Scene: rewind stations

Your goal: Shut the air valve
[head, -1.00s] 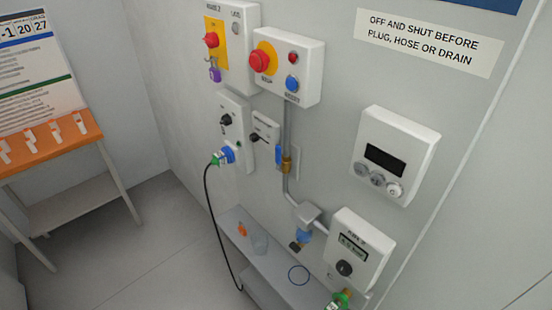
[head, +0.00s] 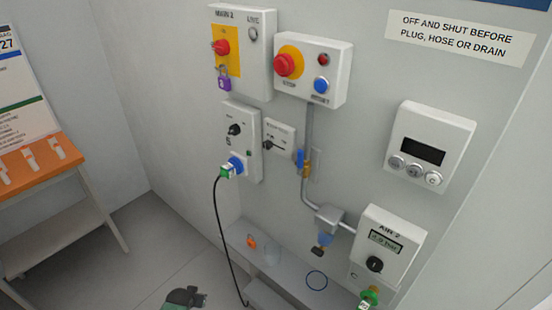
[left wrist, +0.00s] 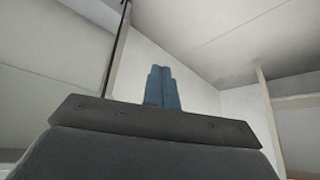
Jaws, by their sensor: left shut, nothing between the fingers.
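The likely air valve is a brass fitting (head: 306,169) on the grey wall pipe. Its small blue lever (head: 300,158) stands upright, along the pipe. The pipe runs down to a grey junction and across to the AIR 2 box (head: 390,245), which has a lit display, apparently in bar, and a black knob (head: 375,264). My left gripper (left wrist: 160,70) shows its blue fingers closed together and empty in the left wrist view, apart from the valve. A dark part at the bottom of the head view may be my arm. My right gripper is not in view.
Above the valve is a box with a red stop button (head: 289,65) and blue reset button (head: 321,86). A low shelf (head: 290,285) runs below.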

